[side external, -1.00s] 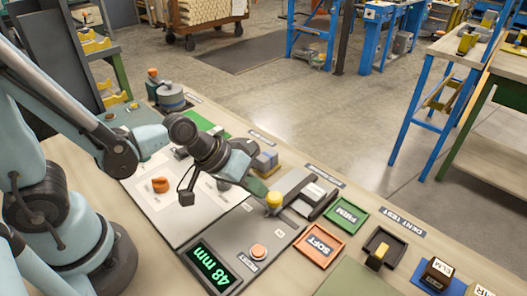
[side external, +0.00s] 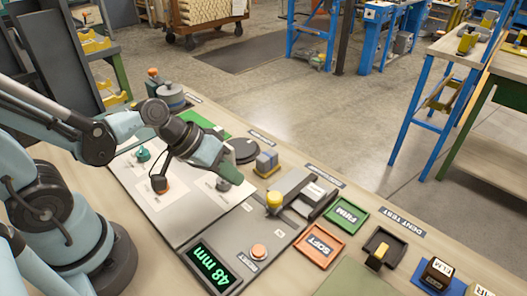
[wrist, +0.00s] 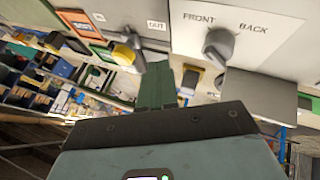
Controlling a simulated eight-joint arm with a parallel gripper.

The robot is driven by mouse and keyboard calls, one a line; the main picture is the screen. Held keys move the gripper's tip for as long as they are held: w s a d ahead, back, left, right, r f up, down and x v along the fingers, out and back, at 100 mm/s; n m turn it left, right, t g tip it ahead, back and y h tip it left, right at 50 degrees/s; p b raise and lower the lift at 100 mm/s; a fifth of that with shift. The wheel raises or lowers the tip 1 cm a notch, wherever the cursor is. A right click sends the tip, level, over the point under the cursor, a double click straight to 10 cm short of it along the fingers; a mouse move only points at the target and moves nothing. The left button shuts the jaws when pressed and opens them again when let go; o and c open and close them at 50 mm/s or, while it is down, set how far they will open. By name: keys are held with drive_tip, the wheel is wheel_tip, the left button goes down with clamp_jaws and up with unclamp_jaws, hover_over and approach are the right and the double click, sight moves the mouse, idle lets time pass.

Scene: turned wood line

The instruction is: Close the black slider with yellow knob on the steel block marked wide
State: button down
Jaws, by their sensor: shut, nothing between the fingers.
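The yellow knob (side external: 274,199) stands at the near end of a steel block (side external: 288,184) with dark parts around it. The block's lettering is too small to read, and the slider under the knob is hard to make out. In the wrist view the yellow knob (wrist: 125,53) shows on a dark strip, left of my green fingers. My gripper (side external: 244,152) is shut and empty. It is raised over the panel, above and left of the knob in the side view, and apart from it. It also shows in the wrist view (wrist: 157,75).
A display (side external: 213,266) reads 48 mm, with an orange button (side external: 259,252) near it. FIRM (side external: 344,216) and SOFT (side external: 319,245) trays lie to the right. A grey knob (wrist: 218,45) sits between FRONT and BACK.

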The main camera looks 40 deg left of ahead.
sight(271, 193)
drive_tip(key=v, duration=0.7)
drive_tip(key=shift+r, duration=0.3)
drive_tip(key=shift+w+a+f+m+g+h, duration=0.65)
drive_tip(key=shift+w+a+m+g+h, duration=0.75)
drive_tip(key=shift+w+m, duration=1.9)
drive_tip(key=x, duration=0.8)
drive_tip(key=shift+w+d+f, duration=0.1)
drive_tip(key=shift+d, duration=0.15)
drive_tip(key=d, duration=0.3)
drive_tip(key=shift+s+f, duration=0.2)
drive_tip(key=shift+s, duration=0.1)
drive_tip(key=shift+s+d+n, duration=0.15)
drive_tip(key=shift+d+n, duration=0.15)
drive_tip(key=shift+d, duration=0.3)
drive_tip(key=shift+s+d, duration=0.15)
drive_tip(key=shift+d, duration=0.45)
